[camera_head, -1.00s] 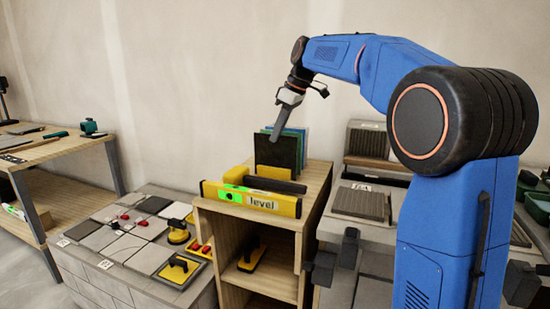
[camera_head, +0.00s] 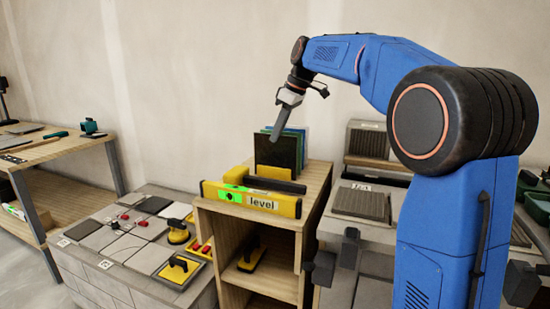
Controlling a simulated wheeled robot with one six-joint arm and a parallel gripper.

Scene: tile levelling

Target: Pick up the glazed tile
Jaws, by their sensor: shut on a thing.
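Several upright tiles stand in a row on the wooden cabinet: a dark tile (camera_head: 275,153) in front, with a blue tile (camera_head: 270,129) and a green tile (camera_head: 304,140) showing behind it. I cannot tell from the surfaces which is glazed. My gripper (camera_head: 277,133) points down at the top edges of the tiles, at their left part. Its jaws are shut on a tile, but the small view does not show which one. The tiles look upright and still stand in the row.
A yellow level (camera_head: 262,203) lies along the front of the wooden cabinet (camera_head: 314,205), with a dark bar (camera_head: 275,184) behind it. A ribbed grey block (camera_head: 360,203) lies at the right.

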